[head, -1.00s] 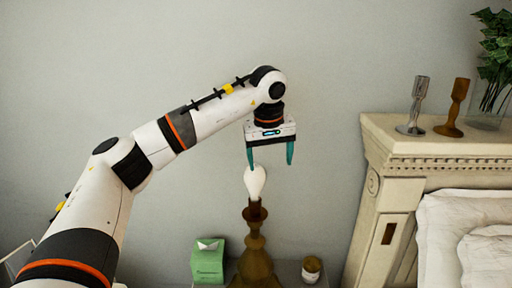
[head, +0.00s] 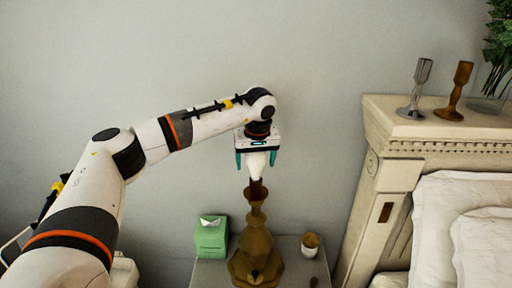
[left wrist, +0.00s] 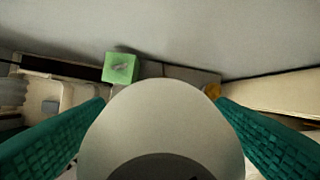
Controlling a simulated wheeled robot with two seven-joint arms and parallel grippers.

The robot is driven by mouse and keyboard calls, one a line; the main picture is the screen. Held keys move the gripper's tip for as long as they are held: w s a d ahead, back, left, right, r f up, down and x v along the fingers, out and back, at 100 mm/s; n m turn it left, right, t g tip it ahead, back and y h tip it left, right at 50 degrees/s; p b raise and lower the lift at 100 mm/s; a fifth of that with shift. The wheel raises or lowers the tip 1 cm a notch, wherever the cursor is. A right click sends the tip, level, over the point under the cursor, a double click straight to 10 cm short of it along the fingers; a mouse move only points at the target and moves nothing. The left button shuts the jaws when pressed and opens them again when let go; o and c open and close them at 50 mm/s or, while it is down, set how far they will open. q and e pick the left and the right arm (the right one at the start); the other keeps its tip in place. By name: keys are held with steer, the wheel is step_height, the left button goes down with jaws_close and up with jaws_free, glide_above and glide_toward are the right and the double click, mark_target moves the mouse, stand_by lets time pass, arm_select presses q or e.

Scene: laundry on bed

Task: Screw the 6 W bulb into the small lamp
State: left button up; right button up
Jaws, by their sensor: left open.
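A white bulb (head: 256,170) stands upright on top of the brown lamp (head: 255,240) on the nightstand. My left gripper (head: 256,160) points straight down over the bulb, with one teal finger on each side of it. The fingers are open and a gap shows between them and the bulb. In the left wrist view the bulb (left wrist: 163,125) fills the middle between the two fingers. The bulb's base is hidden, and I cannot read any wattage on it. My right gripper is not in view.
A green tissue box (head: 211,238) stands left of the lamp and a small jar (head: 310,244) right of it, both on the nightstand (head: 290,270). The headboard (head: 385,165) rises at the right, with two candle holders on top.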

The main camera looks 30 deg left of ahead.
arm_select(q)
steer(key=shift+f, duration=0.3)
steer(key=c, duration=1.1)
steer(key=shift+o, duration=0.2)
steer(key=shift+r+m+p, duration=0.1)
steer(key=shift+m+p, duration=0.25)
steer(key=shift+m, duration=0.25)
steer(key=shift+w+m+t+h, duration=0.1)
steer(key=shift+m+t+h, duration=0.25)
steer(key=shift+m, duration=0.85)
steer(key=shift+m+h+p, duration=0.25)
steer(key=shift+m+p, duration=0.3)
steer(key=shift+m, duration=0.25)
steer(key=shift+d+m, duration=0.1)
steer(key=shift+m, duration=0.8)
